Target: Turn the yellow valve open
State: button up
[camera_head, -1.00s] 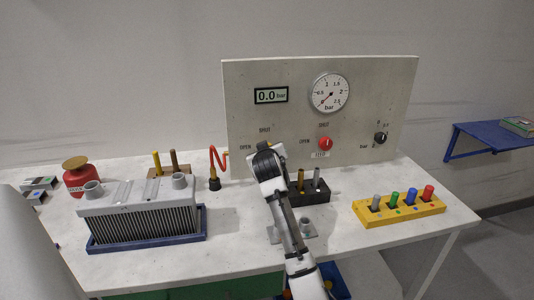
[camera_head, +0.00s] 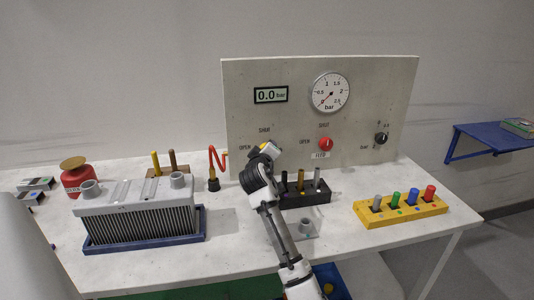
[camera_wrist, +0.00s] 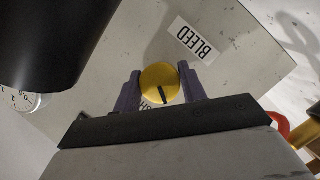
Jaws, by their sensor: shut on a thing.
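The yellow valve (camera_wrist: 159,83) is a round knob with a dark pointer line, close up in the wrist view. My gripper (camera_wrist: 161,90) has one purple finger on each side of the knob and is shut on it. The pointer runs from the knob's middle towards its lower edge in that view. In the head view my gripper (camera_head: 268,151) is at the panel (camera_head: 240,115), left of the red knob (camera_head: 325,144), and it hides most of the valve. OPEN and SHUT labels show around that spot. A BLEED label (camera_wrist: 195,39) is near the knob in the wrist view.
The digital display (camera_head: 271,95) reads 0.0 bar, beside a round gauge (camera_head: 330,92). A radiator (camera_head: 140,215) and a red weight (camera_head: 77,181) are left, a yellow peg rack (camera_head: 400,212) right.

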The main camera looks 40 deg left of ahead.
jog(key=shift+r, duration=0.1)
jog(key=o, duration=1)
jog(key=shift+c, duration=0.2)
jog(key=shift+s+d, duration=0.1)
jog(key=b+v, duration=0.2)
jog(key=v, duration=1.1)
jog(key=shift+s+d+b, duration=0.2)
jog(key=shift+s+b, duration=0.05)
jog(key=shift+b, duration=0.15)
